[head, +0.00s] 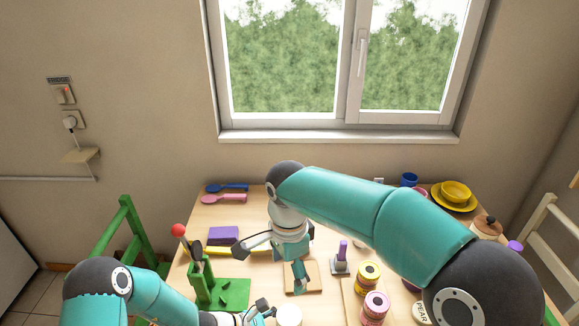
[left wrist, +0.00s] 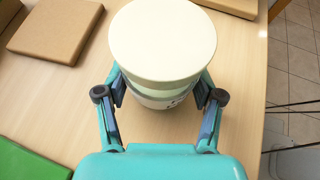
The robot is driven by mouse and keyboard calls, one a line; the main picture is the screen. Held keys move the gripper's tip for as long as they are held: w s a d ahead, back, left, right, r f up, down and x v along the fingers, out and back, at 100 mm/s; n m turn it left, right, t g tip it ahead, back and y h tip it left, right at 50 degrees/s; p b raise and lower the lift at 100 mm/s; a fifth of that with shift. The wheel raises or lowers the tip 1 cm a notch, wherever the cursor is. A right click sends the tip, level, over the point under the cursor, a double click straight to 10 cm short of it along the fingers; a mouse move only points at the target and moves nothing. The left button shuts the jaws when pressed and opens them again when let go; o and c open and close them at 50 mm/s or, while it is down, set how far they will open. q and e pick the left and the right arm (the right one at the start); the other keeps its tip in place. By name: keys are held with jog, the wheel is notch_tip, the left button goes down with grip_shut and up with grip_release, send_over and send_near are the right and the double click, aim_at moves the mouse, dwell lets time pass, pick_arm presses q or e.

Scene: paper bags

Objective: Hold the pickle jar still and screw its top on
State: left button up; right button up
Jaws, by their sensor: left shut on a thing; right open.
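The pickle jar (left wrist: 160,101) stands upright on the table in the left wrist view, with a round cream top (left wrist: 162,40) covering its mouth. I cannot tell how tightly the top sits. My left gripper (left wrist: 160,112) is shut on the jar's body, one finger on each side below the top. In the head view the top (head: 289,315) shows at the bottom edge, beside my left gripper (head: 262,312); the jar's body is mostly hidden there. My right gripper (head: 270,265) is open and empty, behind the jar and over the table near a wooden board (head: 313,287).
A green holder (head: 234,293) with utensils stands left of the jar. Purple and yellow blocks (head: 224,235) and two spoons (head: 226,188) lie behind it. Yellow and pink jars (head: 368,276) stand to the right. Yellow dishes (head: 455,194) are at the back right.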

pick_arm(q)
jog(key=o, duration=1.6)
jog(key=shift+a, duration=0.1)
jog(key=v, duration=1.1)
jog(key=shift+s+a+r, duration=0.1)
jog(key=shift+a+r, duration=0.05)
jog(key=shift+a, duration=0.2)
jog(key=shift+s, duration=0.15)
